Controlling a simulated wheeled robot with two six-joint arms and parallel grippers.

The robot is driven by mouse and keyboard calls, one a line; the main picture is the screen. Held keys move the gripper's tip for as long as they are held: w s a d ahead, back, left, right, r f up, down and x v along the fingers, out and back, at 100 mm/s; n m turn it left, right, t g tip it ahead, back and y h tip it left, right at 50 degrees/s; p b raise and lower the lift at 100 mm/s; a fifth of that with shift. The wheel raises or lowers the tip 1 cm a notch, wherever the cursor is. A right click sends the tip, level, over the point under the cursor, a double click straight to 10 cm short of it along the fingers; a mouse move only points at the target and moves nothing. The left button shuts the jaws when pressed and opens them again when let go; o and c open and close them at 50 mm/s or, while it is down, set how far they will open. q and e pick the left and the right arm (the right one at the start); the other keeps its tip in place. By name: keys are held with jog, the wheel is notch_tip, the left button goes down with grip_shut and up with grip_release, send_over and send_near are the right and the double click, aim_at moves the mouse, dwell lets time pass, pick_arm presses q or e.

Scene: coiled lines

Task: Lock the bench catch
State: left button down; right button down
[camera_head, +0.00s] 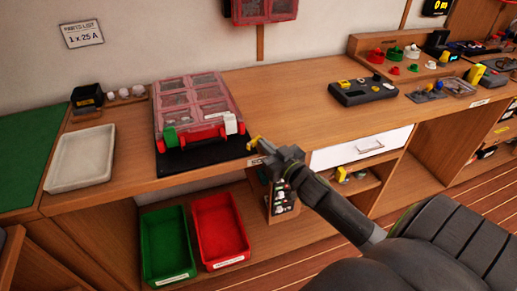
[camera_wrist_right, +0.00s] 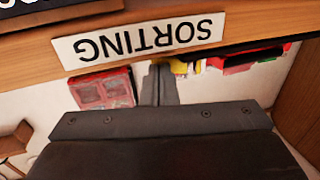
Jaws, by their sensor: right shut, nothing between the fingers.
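A case with a clear pink lid and several compartments (camera_head: 198,97) lies on a black mat (camera_head: 205,153) on the bench. Along its front edge are red parts (camera_head: 203,133), a green block (camera_head: 170,138) at the left and a white piece (camera_head: 231,123) at the right. I cannot tell which part is the catch, or whether it is locked. My right gripper (camera_head: 263,150) is shut and empty at the bench's front edge, right of the mat and apart from the case. Its shut fingers (camera_wrist_right: 160,85) also show in the wrist view, near the SORTING label (camera_wrist_right: 140,40). My left gripper is out of view.
A white tray (camera_head: 62,160) stands left of the case. A dark control box (camera_head: 362,91) stands to the right. A green bin (camera_head: 168,245) and a red bin (camera_head: 219,230) sit below the bench. A white drawer (camera_head: 335,153) is right of my gripper. The bench between case and control box is clear.

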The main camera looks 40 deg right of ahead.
jog(key=shift+w+d+p, duration=0.3)
jog(key=shift+w+d, duration=0.15)
jog(key=shift+w, duration=0.25)
jog(key=shift+w+d, duration=0.1)
jog(key=shift+w, duration=0.7)
jog(key=shift+d+p, duration=0.1)
jog(key=shift+p, duration=0.2)
